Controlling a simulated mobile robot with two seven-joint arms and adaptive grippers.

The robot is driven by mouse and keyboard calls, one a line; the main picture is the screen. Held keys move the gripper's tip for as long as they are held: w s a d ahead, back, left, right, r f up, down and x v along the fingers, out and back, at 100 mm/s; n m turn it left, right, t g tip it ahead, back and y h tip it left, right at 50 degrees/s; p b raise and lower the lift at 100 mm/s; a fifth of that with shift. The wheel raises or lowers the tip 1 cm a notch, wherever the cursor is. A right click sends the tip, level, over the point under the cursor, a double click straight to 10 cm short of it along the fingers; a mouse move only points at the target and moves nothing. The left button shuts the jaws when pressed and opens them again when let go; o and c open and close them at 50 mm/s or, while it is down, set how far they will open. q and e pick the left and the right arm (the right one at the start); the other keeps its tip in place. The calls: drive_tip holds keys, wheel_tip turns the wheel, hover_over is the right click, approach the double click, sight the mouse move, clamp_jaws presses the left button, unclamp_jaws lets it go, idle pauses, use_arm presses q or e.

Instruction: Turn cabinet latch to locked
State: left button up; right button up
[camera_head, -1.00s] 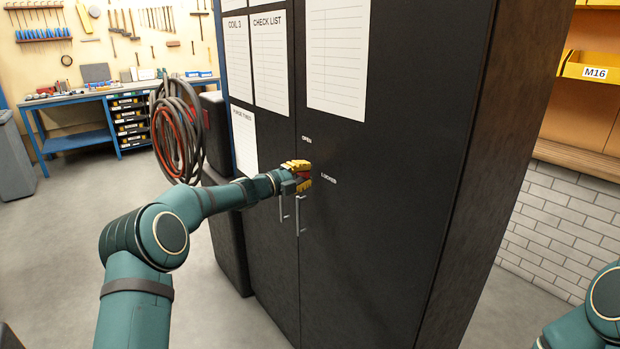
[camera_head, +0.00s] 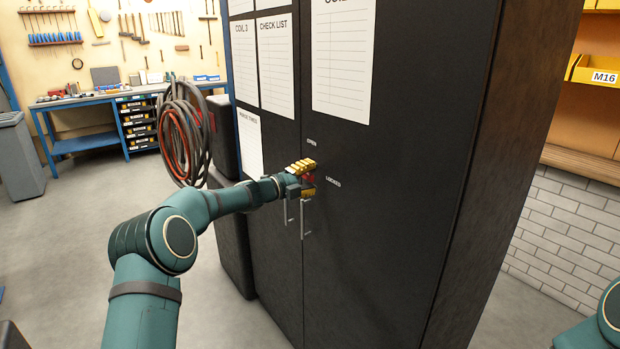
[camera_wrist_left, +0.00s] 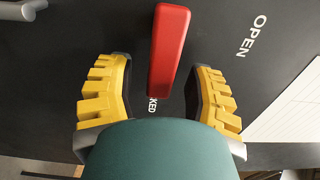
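The red latch (camera_wrist_left: 169,50) is on the black cabinet (camera_head: 400,200). In the left wrist view it is a straight bar with its lower end near the partly hidden LOCKED label (camera_wrist_left: 153,105); the OPEN label (camera_wrist_left: 252,36) is off to the right. In the head view only a bit of red shows between the yellow fingers. My left gripper (camera_head: 305,179) is at the latch, one finger above and one below. In the wrist view its fingers (camera_wrist_left: 160,95) stand apart on either side of the bar, with a gap visible on the left. My right gripper is out of view.
Two door handles (camera_head: 305,220) hang just below the left gripper. Paper sheets (camera_head: 342,60) are on the doors above. Coiled hoses (camera_head: 185,135) hang left of the cabinet. A workbench (camera_head: 90,105) stands at the back left.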

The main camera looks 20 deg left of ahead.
use_arm(q)
drive_tip(key=shift+a, duration=0.1)
drive_tip(key=v, duration=1.2)
drive_tip(key=s+d+f+n+g+y, duration=0.1)
drive_tip(key=s+d+f+n+y, duration=0.2)
drive_tip(key=f+n, duration=0.4)
drive_tip(key=s+d+f+n+g, duration=0.1)
drive_tip(key=s+d+f+n, duration=0.25)
drive_tip(key=d+f, duration=0.4)
drive_tip(key=s+d+f+n+g+y, duration=0.1)
drive_tip(key=s+d+f+n+y, duration=0.15)
drive_tip(key=f+n, duration=0.6)
drive_tip(key=s+d+f+n+g, duration=0.2)
drive_tip(key=s+f, duration=0.3)
drive_tip(key=s, duration=0.4)
drive_tip(key=s+d+f+n+g+y, duration=0.1)
drive_tip(key=s+d+f+n+g, duration=0.2)
drive_tip(key=s, duration=0.7)
drive_tip(key=s+d+f+n+g, duration=0.2)
drive_tip(key=s+f+n+g, duration=0.1)
drive_tip(key=s+f, duration=0.4)
drive_tip(key=s+g, duration=0.1)
drive_tip(key=s, duration=0.1)
drive_tip(key=shift+s+d+y, duration=0.2)
drive_tip(key=shift+s+y, duration=0.05)
drive_tip(key=shift+y, duration=0.1)
drive_tip(key=shift+f, duration=0.1)
